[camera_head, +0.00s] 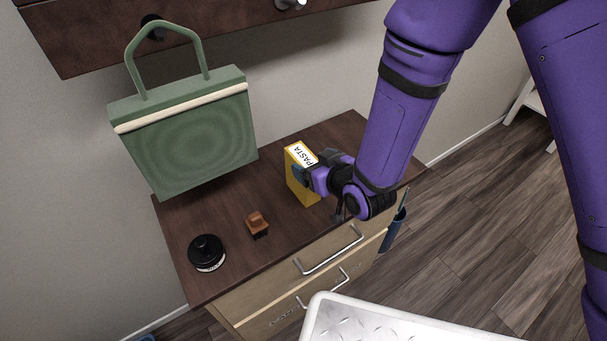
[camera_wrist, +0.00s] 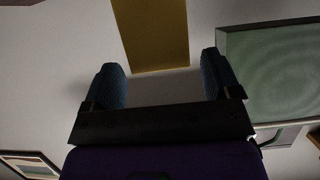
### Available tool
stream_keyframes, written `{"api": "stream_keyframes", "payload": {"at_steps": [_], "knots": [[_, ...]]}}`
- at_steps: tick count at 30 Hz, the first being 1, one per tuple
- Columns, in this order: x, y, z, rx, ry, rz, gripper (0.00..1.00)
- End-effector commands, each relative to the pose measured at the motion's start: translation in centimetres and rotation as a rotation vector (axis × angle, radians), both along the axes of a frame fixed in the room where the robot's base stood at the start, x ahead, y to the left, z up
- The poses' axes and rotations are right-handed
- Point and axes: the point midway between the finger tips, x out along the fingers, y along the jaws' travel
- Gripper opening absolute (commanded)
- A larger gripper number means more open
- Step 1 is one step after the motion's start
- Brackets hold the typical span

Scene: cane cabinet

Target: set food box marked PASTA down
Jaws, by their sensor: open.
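The yellow food box marked PASTA (camera_head: 298,180) stands upright on the dark cabinet top, its white labelled top face visible. My gripper (camera_head: 311,172) is at the box's right side in the head view; the arm hides part of the box there. In the wrist view my gripper (camera_wrist: 165,80) is open, its two dark fingers wide apart. The yellow box (camera_wrist: 152,35) shows beyond the fingertips, between their lines, and no finger appears to touch it.
The cabinet top (camera_head: 205,228) also holds a green handbag (camera_head: 190,135) at the back left, a small brown object (camera_head: 257,223) and a round black item (camera_head: 206,252). A dark shelf (camera_head: 100,35) overhangs behind. Drawer handles (camera_head: 330,252) stick out in front.

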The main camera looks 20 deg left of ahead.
Motion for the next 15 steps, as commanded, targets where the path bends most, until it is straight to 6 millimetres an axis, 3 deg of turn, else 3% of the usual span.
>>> {"api": "stream_keyframes", "payload": {"at_steps": [7,15], "knots": [[1.8,2.4,-1.2,0.002,-0.001,0.000,0.83],[2.1,2.8,-1.4,0.000,0.000,0.000,0.83]]}}
